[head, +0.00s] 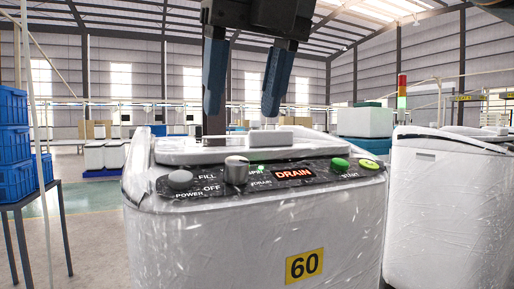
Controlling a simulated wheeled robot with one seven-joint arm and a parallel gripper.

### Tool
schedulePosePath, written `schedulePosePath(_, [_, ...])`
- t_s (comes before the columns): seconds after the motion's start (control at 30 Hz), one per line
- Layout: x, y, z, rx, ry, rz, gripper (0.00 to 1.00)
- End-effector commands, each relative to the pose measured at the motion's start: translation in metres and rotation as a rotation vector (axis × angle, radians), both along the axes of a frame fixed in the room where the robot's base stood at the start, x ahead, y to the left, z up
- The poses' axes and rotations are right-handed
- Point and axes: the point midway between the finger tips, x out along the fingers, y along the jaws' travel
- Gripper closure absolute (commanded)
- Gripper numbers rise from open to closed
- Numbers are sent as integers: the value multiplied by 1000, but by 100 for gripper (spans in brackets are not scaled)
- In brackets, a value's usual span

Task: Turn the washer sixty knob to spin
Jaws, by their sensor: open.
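The washer (200,245) stands in front of me, white and wrapped in clear plastic, with a yellow label (304,265) reading 60. Its black panel carries a silver knob (237,170) between the words FILL, OFF, SPIN and DRAIN. The red display (294,174) reads DRAIN, and a small green light shows by SPIN. A grey power button (180,179) is at the panel's left, and a green start button (340,164) at its right. My gripper (241,112) is open and empty, pointing down above the knob and apart from it. Its dark blue fingers are spread.
A second wrapped white machine (445,215) stands close on the right. Blue crates (14,140) are stacked on a dark table at the left. A red, yellow and green signal tower (402,95) rises behind. Open floor lies left of the washer.

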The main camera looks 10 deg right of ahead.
Motion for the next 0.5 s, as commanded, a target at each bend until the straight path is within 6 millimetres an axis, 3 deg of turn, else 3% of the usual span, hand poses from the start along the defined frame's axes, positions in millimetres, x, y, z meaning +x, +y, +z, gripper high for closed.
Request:
schedulePosePath(0.17, [5,-1,-7,-12,-6,-12,42])
schedulePosePath(0.5, [23,3,-53,-9,-4,-9,42])
